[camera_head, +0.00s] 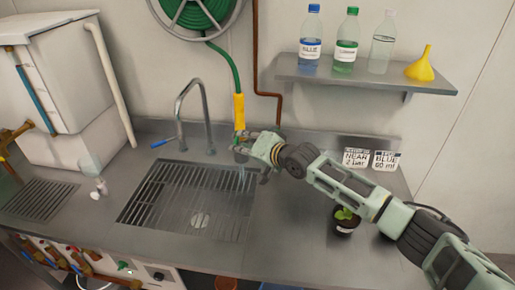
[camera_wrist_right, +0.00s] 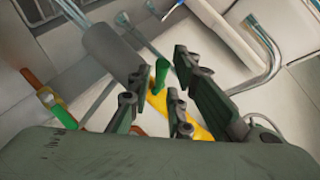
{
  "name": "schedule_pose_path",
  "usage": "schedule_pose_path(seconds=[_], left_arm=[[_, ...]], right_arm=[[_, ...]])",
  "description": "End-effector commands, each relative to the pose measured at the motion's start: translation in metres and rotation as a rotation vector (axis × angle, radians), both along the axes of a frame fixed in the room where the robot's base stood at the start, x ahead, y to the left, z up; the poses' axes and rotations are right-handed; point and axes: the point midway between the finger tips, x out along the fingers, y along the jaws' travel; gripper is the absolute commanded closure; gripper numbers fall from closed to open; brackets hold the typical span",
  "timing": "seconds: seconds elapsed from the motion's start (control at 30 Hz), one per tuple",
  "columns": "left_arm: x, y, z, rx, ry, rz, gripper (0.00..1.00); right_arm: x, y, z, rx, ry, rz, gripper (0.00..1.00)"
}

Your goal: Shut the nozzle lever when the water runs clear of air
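The yellow nozzle (camera_head: 239,108) hangs upright on a green hose (camera_head: 228,62) above the back right of the sink. My right gripper (camera_head: 246,142) is at the nozzle's lower end. In the right wrist view, the fingers of my right gripper (camera_wrist_right: 155,100) stand apart, with part of the yellow nozzle (camera_wrist_right: 196,122) and a short green piece (camera_wrist_right: 161,74) showing between them. I cannot tell whether that piece is the lever or the hose, or whether the fingers touch it. I make out no water stream. My left gripper is not in view.
The sink (camera_head: 190,198) has a slatted grid, and a curved grey faucet (camera_head: 183,108) stands behind it. A potted seedling (camera_head: 345,220) sits below my right arm. Two label cards (camera_head: 386,160) stand at the back right. A shelf (camera_head: 370,80) holds bottles and a yellow funnel (camera_head: 421,68).

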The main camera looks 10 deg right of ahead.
Motion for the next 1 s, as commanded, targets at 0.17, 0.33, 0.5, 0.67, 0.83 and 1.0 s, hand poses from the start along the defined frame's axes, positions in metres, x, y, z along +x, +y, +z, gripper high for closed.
schedule_pose_path(seconds=[0.17, 0.33, 0.5, 0.67, 0.83, 1.0], left_arm=[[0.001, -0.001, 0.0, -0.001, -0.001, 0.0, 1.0], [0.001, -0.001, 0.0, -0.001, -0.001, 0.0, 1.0], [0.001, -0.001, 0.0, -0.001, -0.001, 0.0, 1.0], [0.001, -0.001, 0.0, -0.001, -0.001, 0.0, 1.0], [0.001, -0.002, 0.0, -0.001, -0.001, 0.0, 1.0], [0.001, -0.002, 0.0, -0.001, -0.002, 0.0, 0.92]], right_arm=[[-0.028, -0.02, 0.011, -0.001, 0.0, -0.001, 0.81], [-0.053, -0.037, 0.021, -0.003, 0.002, -0.002, 0.81], [-0.071, -0.049, 0.028, -0.003, 0.001, -0.003, 0.81], [-0.077, -0.052, 0.031, -0.002, 0.002, -0.002, 0.81], [-0.078, -0.052, 0.032, -0.002, 0.002, -0.002, 0.81], [-0.08, -0.05, 0.029, -0.007, 0.003, 0.003, 0.81]])
